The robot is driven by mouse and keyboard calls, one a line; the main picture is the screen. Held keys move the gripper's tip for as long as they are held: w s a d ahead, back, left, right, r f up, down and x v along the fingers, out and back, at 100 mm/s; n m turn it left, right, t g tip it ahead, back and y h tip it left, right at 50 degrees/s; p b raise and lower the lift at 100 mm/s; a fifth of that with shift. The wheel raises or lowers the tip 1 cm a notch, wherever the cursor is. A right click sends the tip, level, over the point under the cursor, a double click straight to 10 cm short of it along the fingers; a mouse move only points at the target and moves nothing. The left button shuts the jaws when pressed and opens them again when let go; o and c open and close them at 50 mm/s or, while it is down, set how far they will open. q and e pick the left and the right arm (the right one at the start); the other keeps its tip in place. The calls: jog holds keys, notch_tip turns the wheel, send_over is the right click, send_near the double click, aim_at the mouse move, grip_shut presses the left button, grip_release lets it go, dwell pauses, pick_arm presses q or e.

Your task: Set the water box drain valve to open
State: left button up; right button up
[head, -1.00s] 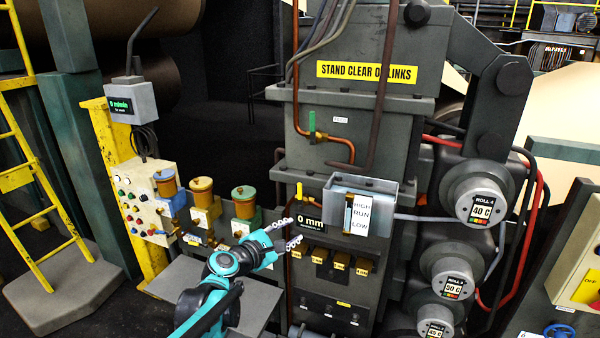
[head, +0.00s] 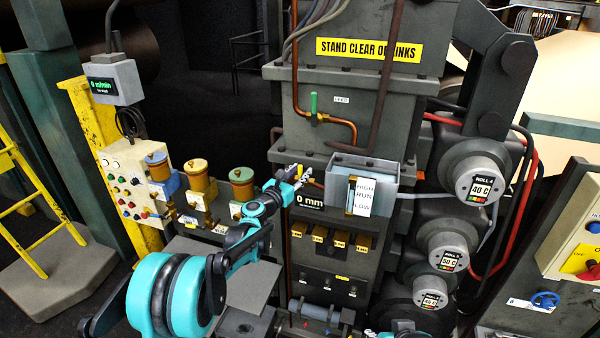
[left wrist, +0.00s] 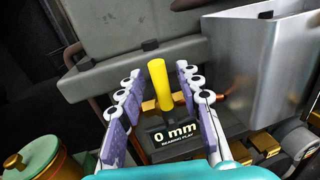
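The water box (head: 350,170) is an open-topped grey metal box with a HIGH/RUN/LOW gauge plate (head: 361,196) on its front. It also shows at the right of the left wrist view (left wrist: 262,58). A yellow valve handle (left wrist: 159,85) stands nearly upright just left of the box, behind the "0 mm" display (left wrist: 175,133). My left gripper (left wrist: 160,75) is open, with its fingers on both sides of the yellow handle and gaps visible beside it. In the head view my left gripper (head: 298,172) partly hides the handle. My right gripper is not in view.
A green lever labelled FEED (head: 314,103) stands upright on a copper pipe above the box. Orange-topped and green-topped pots (head: 196,178) and a button panel (head: 132,185) are at the left. Several roll ends (head: 480,183) and hoses are at the right.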

pick_arm(q)
jog(key=shift+w+d, duration=0.1)
jog(key=shift+d, duration=0.05)
grip_shut()
jog(key=w+a+f+n+t+y+b, duration=0.1)
jog(key=a+f+n+b, duration=0.2)
jog(key=n, duration=0.7)
jog(key=w+a+f+n+t+y+b, duration=0.1)
jog(key=a+f+n+t+b, duration=0.1)
jog(key=n+b, duration=0.6)
jog(key=shift+a+f+n+y, duration=0.3)
jog(key=shift+a+f+n, duration=0.6)
jog(key=shift+f+n, duration=0.2)
jog(key=shift+w+f, duration=0.1)
